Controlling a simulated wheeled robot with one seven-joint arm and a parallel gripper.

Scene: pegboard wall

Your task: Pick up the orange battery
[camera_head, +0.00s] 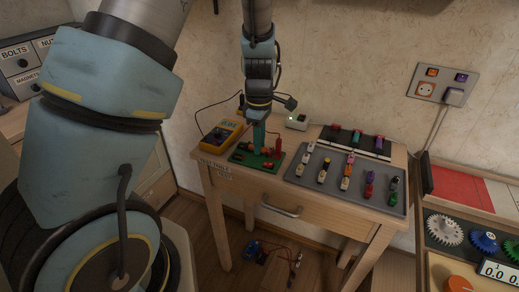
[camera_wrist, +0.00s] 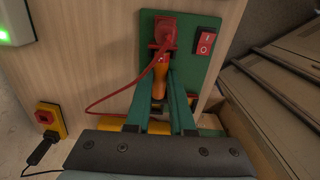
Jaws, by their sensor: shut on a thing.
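My gripper (camera_head: 259,146) points down over the green circuit board (camera_head: 243,158) on the small wooden table. In the wrist view the teal fingers (camera_wrist: 160,88) close together on the orange battery (camera_wrist: 160,67), which shows as a narrow orange piece between the tips. The battery's far end lies against a red clip part on the green board (camera_wrist: 190,70); I cannot tell whether it is apart from the board. The fingers hide much of the battery. In the head view the gripper covers it.
A yellow multimeter (camera_head: 222,134) stands left of the board. A grey tray (camera_head: 310,176) with several coloured batteries is to the right, and a black rack (camera_head: 338,134) behind it. A red wire (camera_wrist: 105,98) loops beside the fingers. A red switch (camera_wrist: 205,40) sits on the board.

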